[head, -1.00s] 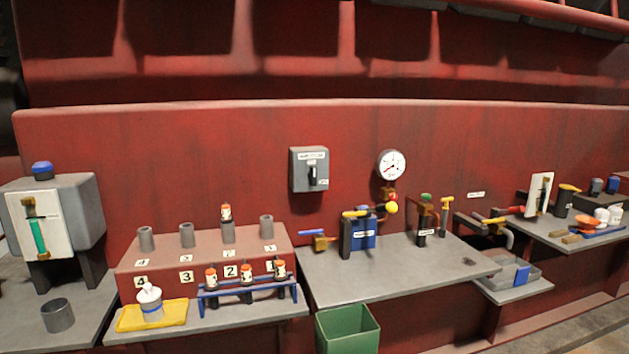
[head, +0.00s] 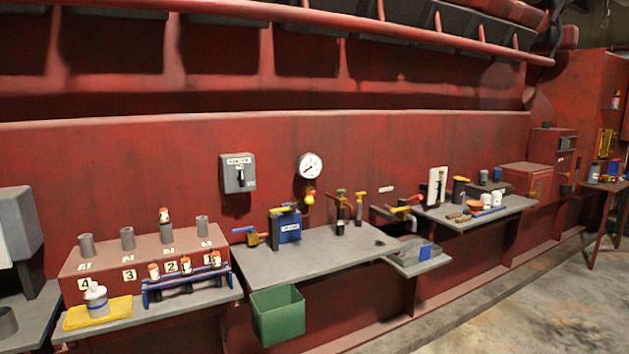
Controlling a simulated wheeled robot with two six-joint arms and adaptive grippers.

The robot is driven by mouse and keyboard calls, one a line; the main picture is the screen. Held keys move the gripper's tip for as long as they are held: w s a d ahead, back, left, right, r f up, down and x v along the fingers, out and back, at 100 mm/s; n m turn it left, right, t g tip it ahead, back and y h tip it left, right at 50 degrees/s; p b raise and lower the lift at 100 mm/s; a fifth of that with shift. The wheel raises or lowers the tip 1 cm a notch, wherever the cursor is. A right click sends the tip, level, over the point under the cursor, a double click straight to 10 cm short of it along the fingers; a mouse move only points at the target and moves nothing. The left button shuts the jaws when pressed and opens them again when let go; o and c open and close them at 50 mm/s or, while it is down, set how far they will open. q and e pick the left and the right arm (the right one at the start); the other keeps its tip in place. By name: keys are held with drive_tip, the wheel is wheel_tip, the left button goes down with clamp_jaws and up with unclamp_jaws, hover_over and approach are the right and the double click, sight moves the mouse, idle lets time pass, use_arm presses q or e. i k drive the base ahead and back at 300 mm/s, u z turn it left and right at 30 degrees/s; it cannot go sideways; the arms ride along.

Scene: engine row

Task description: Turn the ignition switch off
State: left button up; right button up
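The ignition switch looks to be the grey wall box (head: 238,173) on the red engine side, left of the round white gauge. It has a pale label along its top, too small to read surely, and a dark lever (head: 241,176) on its front. A small second label sits at its lower right. I cannot tell the lever's setting from here. Neither of my grippers shows in the head view.
A grey bench (head: 325,252) with valves and a blue box stands below the gauge (head: 310,166). A green bin (head: 278,315) hangs at its front. A numbered red block (head: 140,250) and blue rack (head: 185,281) stand left. Open floor (head: 530,300) lies right.

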sight(241, 178)
drive_tip(key=z, duration=0.6)
drive_tip(key=i, duration=0.75)
drive_tip(key=z, duration=0.55)
drive_tip(key=i, duration=1.2)
drive_tip(key=u, duration=0.45)
drive_tip(key=i, duration=0.85)
drive_tip(key=u, duration=0.8)
